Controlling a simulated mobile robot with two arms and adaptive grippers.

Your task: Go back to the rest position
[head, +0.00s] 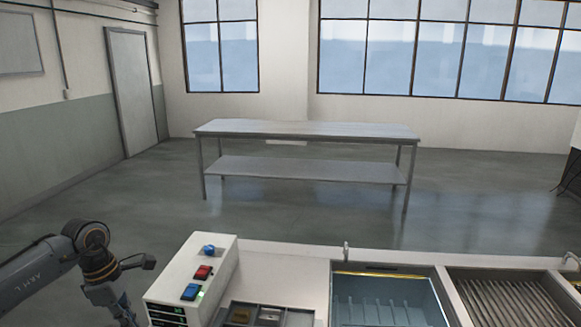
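My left arm comes in from the lower left, beside the white control box. The dark part at its end, which seems to be my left gripper (120,308), points down and is partly cut off by the bottom edge. Whether it is open, shut or holding something cannot be made out. My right arm and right gripper are not in view.
The white control box (215,270) has blue and red buttons. Right of it are a tray with small compartments (285,317), a water-filled tank (350,290) and a ribbed basin (510,300). A metal table (305,130) stands farther back, with open floor around it.

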